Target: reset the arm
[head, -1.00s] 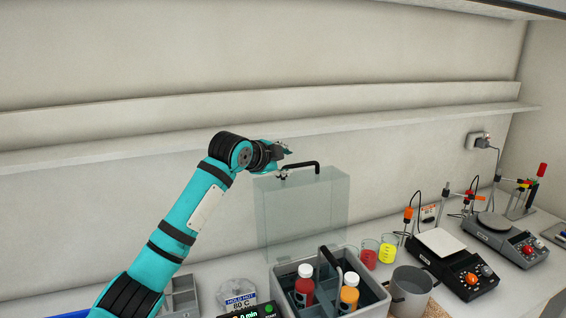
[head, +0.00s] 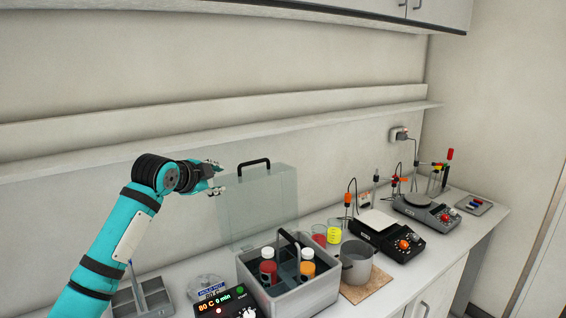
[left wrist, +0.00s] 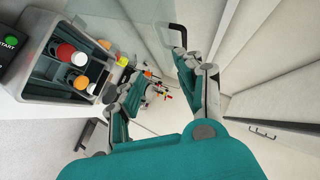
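My left gripper (head: 217,178) is raised in front of the wall, left of the upright clear lid (head: 257,212). Its fingers are apart with nothing between them, as the left wrist view (left wrist: 160,85) also shows. The lid's black handle (head: 254,162) is to the right of the fingertips, apart from them. The handle also shows in the left wrist view (left wrist: 178,32). The lid stands behind the grey bath (head: 300,298), which holds a red bottle (head: 268,272) and an orange bottle (head: 307,270) with white caps. My right gripper is not in view.
A heater display (head: 222,304) stands left of the bath. Right of it are a metal pot (head: 357,265), red and yellow beakers (head: 334,232), a scale (head: 380,240) and a stirrer (head: 427,214). A long wall shelf (head: 300,130) runs above, empty.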

